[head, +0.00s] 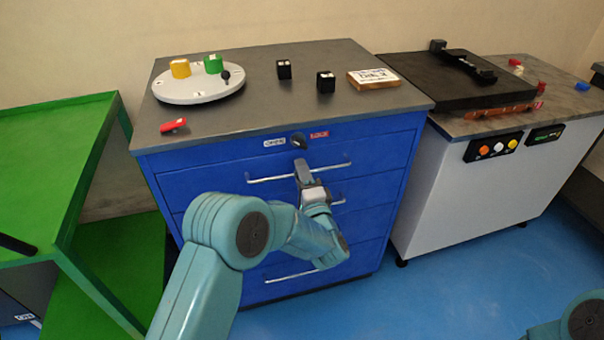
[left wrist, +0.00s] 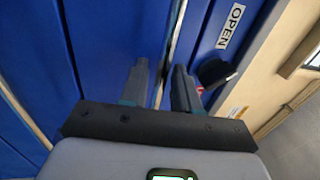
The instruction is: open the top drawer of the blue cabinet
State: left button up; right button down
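The blue cabinet (head: 210,186) stands in the middle of the head view. Its top drawer (head: 375,158) looks closed, with a long silver handle (head: 268,179) across its front. A dark knob (head: 299,141) sits above it between the OPEN and LOCK labels; the knob also shows in the left wrist view (left wrist: 213,72). My left gripper (head: 302,168) is at the middle of that handle. In the left wrist view its fingers (left wrist: 160,88) are apart, with the handle (left wrist: 176,40) running between them. Whether they touch it is unclear. My right gripper is out of view.
On the cabinet top are a round white plate (head: 185,93), two black cubes (head: 326,82), a wooden sign (head: 374,78) and a red object (head: 173,125). A green shelf (head: 50,150) stands left and a white machine cabinet (head: 455,195) right. Blue floor shows in front.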

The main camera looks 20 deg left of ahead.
pick_arm(q)
grip_shut()
jog(key=shift+d, duration=0.15)
